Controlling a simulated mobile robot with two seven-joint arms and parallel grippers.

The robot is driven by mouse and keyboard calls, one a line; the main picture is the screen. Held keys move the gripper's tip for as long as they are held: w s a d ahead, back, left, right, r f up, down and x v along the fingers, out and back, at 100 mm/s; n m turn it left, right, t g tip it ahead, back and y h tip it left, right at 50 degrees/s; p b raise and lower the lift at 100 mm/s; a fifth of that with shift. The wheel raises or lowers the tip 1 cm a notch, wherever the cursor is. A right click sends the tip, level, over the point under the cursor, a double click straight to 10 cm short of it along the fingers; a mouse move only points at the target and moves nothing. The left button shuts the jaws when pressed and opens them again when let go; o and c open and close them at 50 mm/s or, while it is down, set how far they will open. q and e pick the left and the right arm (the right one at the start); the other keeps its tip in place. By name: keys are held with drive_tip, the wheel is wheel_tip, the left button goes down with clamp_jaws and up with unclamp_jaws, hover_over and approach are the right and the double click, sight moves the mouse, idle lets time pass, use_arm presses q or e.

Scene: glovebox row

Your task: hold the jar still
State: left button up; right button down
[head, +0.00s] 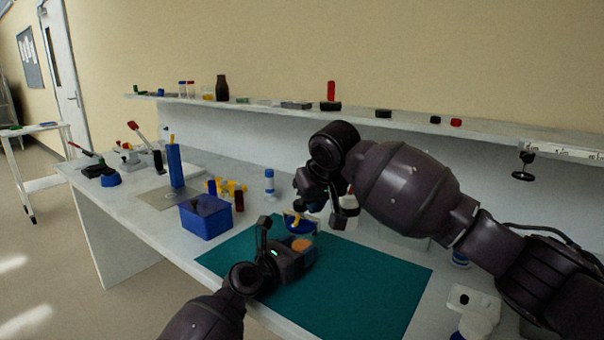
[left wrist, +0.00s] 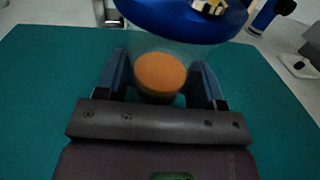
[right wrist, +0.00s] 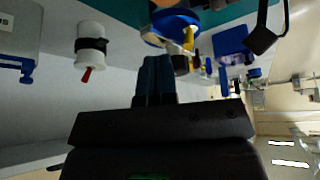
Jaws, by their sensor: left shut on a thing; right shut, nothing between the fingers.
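My right gripper (head: 302,208) is above and behind the jar in the head view. In the right wrist view its fingers (right wrist: 156,75) are together and empty.
A blue bin (head: 206,218) and a blue upright block (head: 175,165) stand left of the mat. A white bottle with a blue cap (head: 269,183) stands behind. A shelf (head: 260,107) with small items runs along the back. The mat's front right is clear.

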drive_tip(key=shift+f, duration=0.3)
idle(0.5)
drive_tip(key=shift+s+a, duration=0.1)
drive_tip(key=shift+a, duration=0.1)
drive_tip(key=shift+s+a, duration=0.25)
drive_tip(key=shift+s+a+f, duration=0.1)
drive_tip(key=shift+a, duration=0.1)
drive_tip(key=shift+s+a, duration=0.1)
drive_tip(key=shift+a, duration=0.6)
idle(0.4)
drive_tip(key=shift+s, duration=0.4)
wheel_tip(320, 180, up, 6)
hover_over(299, 215)
drive_tip(key=s, duration=0.2)
drive_tip(key=shift+d+r, duration=0.2)
drive_tip(key=shift+d, duration=0.1)
